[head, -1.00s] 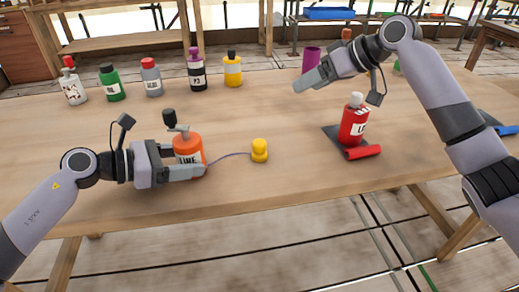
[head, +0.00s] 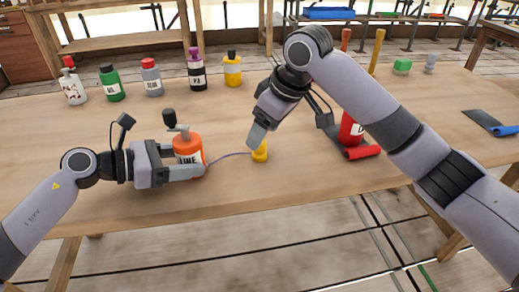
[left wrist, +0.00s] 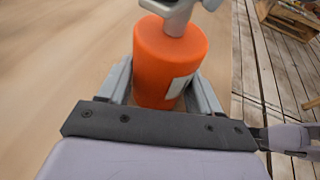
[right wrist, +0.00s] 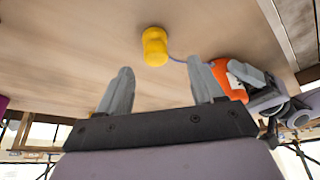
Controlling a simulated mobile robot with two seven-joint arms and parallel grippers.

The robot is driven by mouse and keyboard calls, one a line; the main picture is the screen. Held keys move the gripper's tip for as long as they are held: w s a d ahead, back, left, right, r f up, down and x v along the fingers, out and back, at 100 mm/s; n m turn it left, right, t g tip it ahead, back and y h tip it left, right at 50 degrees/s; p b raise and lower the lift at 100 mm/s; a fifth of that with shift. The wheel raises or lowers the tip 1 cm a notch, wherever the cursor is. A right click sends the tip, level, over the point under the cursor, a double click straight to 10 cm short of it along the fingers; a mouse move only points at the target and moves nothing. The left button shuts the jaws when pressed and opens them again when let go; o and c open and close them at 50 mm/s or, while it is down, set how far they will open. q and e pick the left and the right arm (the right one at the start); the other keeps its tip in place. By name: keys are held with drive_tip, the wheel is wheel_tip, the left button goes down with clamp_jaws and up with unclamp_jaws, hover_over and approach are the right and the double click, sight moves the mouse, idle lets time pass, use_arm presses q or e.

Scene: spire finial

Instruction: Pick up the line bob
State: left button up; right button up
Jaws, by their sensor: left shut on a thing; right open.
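The line bob (head: 260,154) is a small yellow piece standing on the table, tied by a thin purple line to the orange line bottle (head: 187,150). The bob also shows in the right wrist view (right wrist: 155,46), beyond the fingertips. My left gripper (head: 190,172) is shut on the orange bottle, which stands upright on the table; the left wrist view shows the bottle (left wrist: 168,65) between the fingers. My right gripper (head: 256,138) is just above and behind the bob, covering part of it in the head view. In the right wrist view its fingers (right wrist: 160,88) are apart with nothing between them.
A red bottle (head: 349,130) stands on a dark mat behind a red roll (head: 364,152), partly hidden by my right arm. Several bottles, among them a green one (head: 111,84) and a yellow one (head: 232,70), line the back left.

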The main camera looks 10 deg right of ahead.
sight(260, 150)
drive_tip(key=shift+d+x, duration=0.2)
drive_tip(key=shift+x, duration=1.15)
drive_tip(key=shift+d+x, duration=0.2)
drive_tip(key=shift+x, duration=1.15)
drive_tip(key=shift+f, duration=0.1)
drive_tip(key=c, duration=1.1)
